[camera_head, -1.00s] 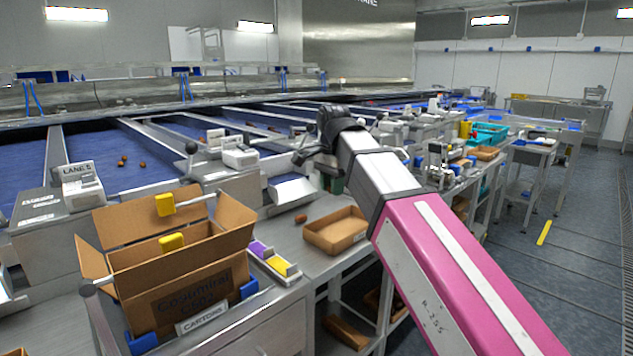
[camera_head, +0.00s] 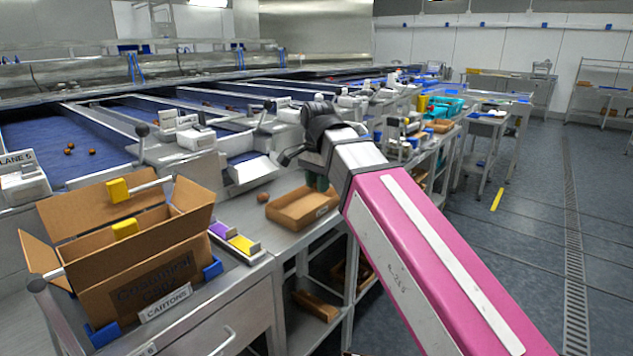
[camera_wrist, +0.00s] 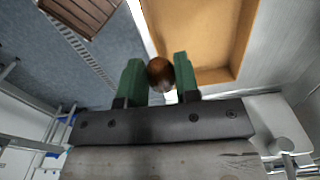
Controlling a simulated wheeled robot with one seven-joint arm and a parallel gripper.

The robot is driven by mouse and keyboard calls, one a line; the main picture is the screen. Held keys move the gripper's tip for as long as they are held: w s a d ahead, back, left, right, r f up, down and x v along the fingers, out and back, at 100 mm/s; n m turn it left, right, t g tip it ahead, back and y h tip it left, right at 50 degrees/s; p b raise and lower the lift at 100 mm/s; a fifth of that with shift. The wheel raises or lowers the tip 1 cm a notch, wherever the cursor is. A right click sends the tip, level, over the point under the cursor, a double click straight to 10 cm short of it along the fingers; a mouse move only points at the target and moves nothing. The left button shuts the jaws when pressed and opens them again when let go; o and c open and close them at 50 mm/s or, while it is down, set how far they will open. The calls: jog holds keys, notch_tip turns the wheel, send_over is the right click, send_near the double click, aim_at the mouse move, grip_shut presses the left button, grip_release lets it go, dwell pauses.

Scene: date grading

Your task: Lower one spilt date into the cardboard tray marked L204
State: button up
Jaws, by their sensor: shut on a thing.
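A brown date (camera_wrist: 160,74) is held between the two green fingers of my gripper (camera_wrist: 162,80), seen in the wrist view. The shallow cardboard tray (camera_wrist: 240,45) lies beyond the fingers, and its near left edge passes close behind the date. In the head view the tray (camera_head: 296,222) sits on the steel bench, with my gripper (camera_head: 317,183) at its far right side, mostly hidden by my wrist. I cannot read a mark on the tray. Another date (camera_head: 262,197) lies on the bench just left of the tray.
A large open carton (camera_head: 150,268) stands on the bench at left, with purple and yellow blocks (camera_head: 232,238) beside it. Blue belt lanes (camera_head: 110,160) run behind, with several dates on one. Another cardboard tray (camera_head: 316,305) is on the shelf below. Open floor lies at right.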

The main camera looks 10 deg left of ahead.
jog(key=shift+f, duration=0.15)
dwell(0.4)
jog(key=shift+f, duration=1.2)
jog(key=shift+f, duration=0.1)
jog(key=o, duration=0.7)
